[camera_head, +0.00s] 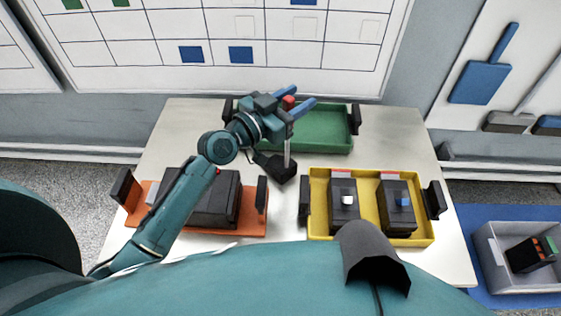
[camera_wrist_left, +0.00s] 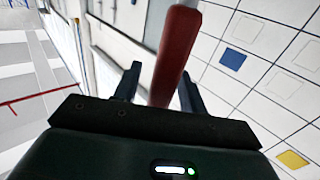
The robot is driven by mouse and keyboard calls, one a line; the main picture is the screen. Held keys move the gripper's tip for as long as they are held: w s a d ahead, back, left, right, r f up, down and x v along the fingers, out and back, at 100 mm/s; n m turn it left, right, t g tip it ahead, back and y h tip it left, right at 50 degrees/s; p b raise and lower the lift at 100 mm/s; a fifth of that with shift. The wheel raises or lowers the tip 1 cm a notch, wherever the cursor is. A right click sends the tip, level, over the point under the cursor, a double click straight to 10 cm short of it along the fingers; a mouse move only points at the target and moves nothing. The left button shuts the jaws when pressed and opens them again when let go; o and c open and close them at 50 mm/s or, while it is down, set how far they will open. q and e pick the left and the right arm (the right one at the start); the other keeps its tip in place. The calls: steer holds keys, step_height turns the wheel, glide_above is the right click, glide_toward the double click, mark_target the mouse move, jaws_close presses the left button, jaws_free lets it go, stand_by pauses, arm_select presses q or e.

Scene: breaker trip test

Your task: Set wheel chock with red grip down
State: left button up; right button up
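The wheel chock shows in the head view as a black block (camera_head: 275,168) near the middle of the white table, with a thin pale rod (camera_head: 287,150) rising toward my left gripper. Its red grip (camera_head: 288,102) is at the top, by the gripper's blue fingers. My left gripper (camera_head: 296,100) looks open around the grip. In the left wrist view, the red grip (camera_wrist_left: 174,60) stands between the two dark fingers (camera_wrist_left: 159,78), with gaps showing beside it. Whether the block touches the table is hard to tell. My right gripper is not in view.
A green tray (camera_head: 335,143) lies behind the gripper. A yellow tray (camera_head: 370,236) with two dark devices is front right. An orange tray (camera_head: 254,226) with a dark device is front left. A grey bin (camera_head: 490,262) stands right of the table.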

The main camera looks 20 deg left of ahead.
arm_select(q)
jaws_close()
stand_by(1.1)
steer(key=shift+r, duration=0.25)
